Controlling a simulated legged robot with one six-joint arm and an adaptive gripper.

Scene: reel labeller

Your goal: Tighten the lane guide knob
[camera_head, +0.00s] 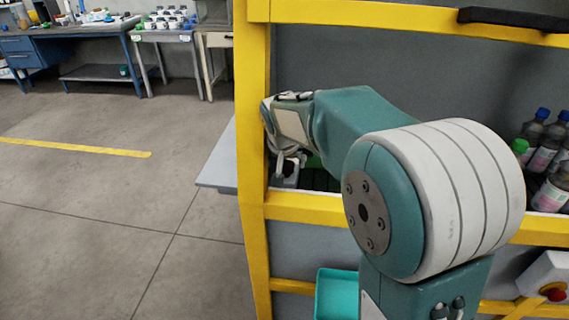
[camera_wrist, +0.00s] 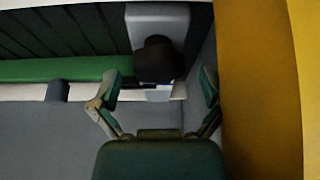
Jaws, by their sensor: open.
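In the wrist view a dark rounded knob (camera_wrist: 158,58) sits on a grey block (camera_wrist: 157,17), and I take it for the lane guide knob. My gripper (camera_wrist: 160,76) is open, with one finger on each side of the knob's near end. The fingers stand apart from it, and I see no contact. A green rail (camera_wrist: 65,69) runs to the left of the knob. In the head view my gripper (camera_head: 284,163) reaches inside the yellow frame; my arm hides most of the inside, and the knob cannot be made out.
A yellow post (camera_wrist: 262,90) stands close to the right finger; the yellow frame (camera_head: 252,150) also shows in the head view. A small dark peg (camera_wrist: 57,90) is at left. Bottles (camera_head: 546,150) and a box with a red button (camera_head: 545,275) are at right. A teal bin (camera_head: 336,295) sits below.

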